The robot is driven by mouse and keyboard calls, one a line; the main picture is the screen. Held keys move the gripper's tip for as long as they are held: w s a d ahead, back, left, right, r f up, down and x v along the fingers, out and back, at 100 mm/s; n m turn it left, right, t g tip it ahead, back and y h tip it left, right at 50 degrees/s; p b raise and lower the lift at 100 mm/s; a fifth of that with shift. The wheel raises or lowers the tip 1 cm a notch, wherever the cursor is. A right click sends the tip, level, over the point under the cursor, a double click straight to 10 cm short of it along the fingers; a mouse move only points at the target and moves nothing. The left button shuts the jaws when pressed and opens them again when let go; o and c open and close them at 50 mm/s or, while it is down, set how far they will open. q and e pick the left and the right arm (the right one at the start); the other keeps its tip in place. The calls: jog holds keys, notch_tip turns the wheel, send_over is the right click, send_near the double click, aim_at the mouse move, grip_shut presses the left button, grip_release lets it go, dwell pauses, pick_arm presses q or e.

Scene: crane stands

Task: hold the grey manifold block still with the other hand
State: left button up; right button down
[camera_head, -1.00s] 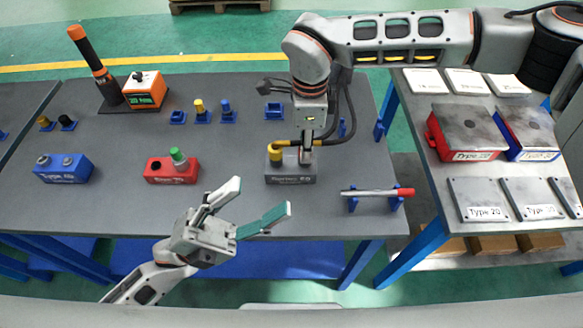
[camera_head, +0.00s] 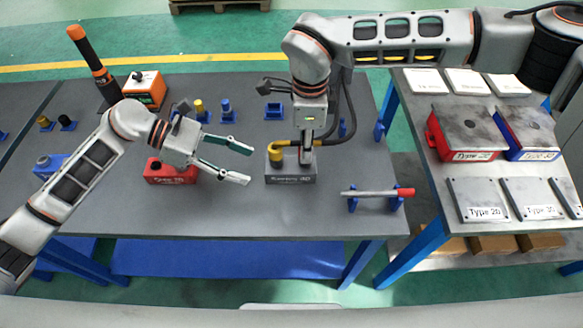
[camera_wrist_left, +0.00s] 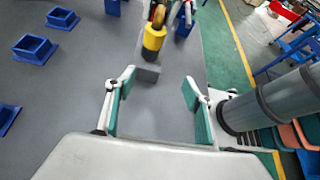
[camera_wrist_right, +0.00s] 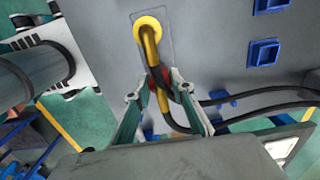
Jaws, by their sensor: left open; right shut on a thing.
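The grey manifold block (camera_head: 290,177) stands on the table with a yellow hose fitting (camera_head: 276,155) upright on its left part. My right gripper (camera_head: 306,158) points down at the block's right part. In the right wrist view its fingers are closed around the yellow hose (camera_wrist_right: 155,60), with something red partly hidden between them. My left gripper (camera_head: 250,165) is open and empty, just left of the block, its fingers pointing right. In the left wrist view the block (camera_wrist_left: 148,73) lies just beyond the open fingertips (camera_wrist_left: 158,78), apart from them.
A red block (camera_head: 170,178) sits under my left gripper's wrist. A marker (camera_head: 375,192) lies on blue rests to the right of the grey block. Blue holders (camera_head: 274,111) stand behind. The hose's black part loops close behind my right gripper. The front table strip is clear.

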aim_at(266, 168)
pick_arm(q)
jog(key=shift+w+a+f+t+y, duration=0.15)
jog(key=shift+w+a+t+y, duration=0.2)
jog(key=shift+w+a, duration=0.55)
jog(key=shift+w+d+f, duration=0.1)
jog(key=shift+w+d, duration=0.05)
jog(key=shift+w, duration=0.05)
jog(key=shift+x, duration=4.35)
jog(key=c, duration=1.2)
